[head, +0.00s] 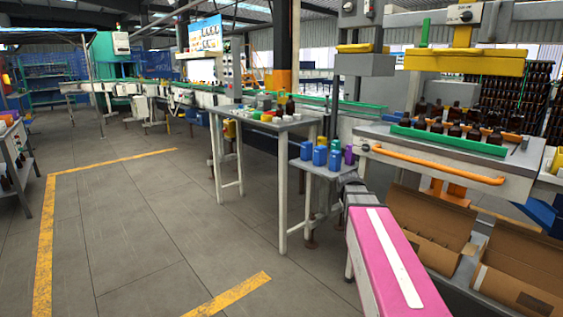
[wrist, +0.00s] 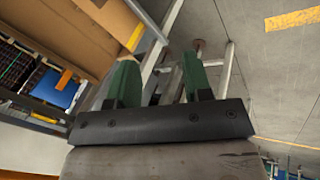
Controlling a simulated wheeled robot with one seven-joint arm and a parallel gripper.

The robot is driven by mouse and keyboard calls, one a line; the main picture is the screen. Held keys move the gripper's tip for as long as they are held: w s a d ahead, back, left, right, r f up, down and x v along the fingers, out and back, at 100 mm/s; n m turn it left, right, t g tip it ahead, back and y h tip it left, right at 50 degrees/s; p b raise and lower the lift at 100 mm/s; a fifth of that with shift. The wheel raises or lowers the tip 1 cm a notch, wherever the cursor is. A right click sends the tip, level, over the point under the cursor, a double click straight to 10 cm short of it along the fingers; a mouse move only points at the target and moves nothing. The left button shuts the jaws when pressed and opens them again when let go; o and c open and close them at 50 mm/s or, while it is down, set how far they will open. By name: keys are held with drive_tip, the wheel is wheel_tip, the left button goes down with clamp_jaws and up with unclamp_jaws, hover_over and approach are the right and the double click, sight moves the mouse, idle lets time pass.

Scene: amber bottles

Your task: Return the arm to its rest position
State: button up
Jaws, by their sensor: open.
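My gripper (wrist: 160,72) shows in the wrist view with its two green fingers apart and nothing between them. Behind the fingers are pale table legs and grey floor. In the head view my arm's pink link with a white stripe reaches from the bottom right toward the small side table. The fingers cannot be made out in the head view.
A small table (head: 323,168) with blue, green and purple bottles stands just beyond my arm. A larger table (head: 245,122) holds coloured items. Cardboard boxes (head: 430,232) lie at right, below a machine with amber bottles (head: 455,130). Open floor (head: 150,230) lies left.

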drive_tip(key=s+a+f+m+g+y, duration=0.1)
drive_tip(key=s+a+f+y, duration=0.1)
drive_tip(key=s+a+f, duration=0.3)
drive_tip(key=s+a+f+m+g+y, duration=0.1)
drive_tip(key=s+a+f+g, duration=0.1)
drive_tip(key=s+a+f, duration=0.4)
drive_tip(key=s+f, duration=0.5)
drive_tip(key=f, duration=0.1)
drive_tip(key=shift+s+m+y, duration=0.3)
drive_tip(key=shift+s+y, duration=0.05)
drive_tip(key=shift+y, duration=0.05)
idle(0.8)
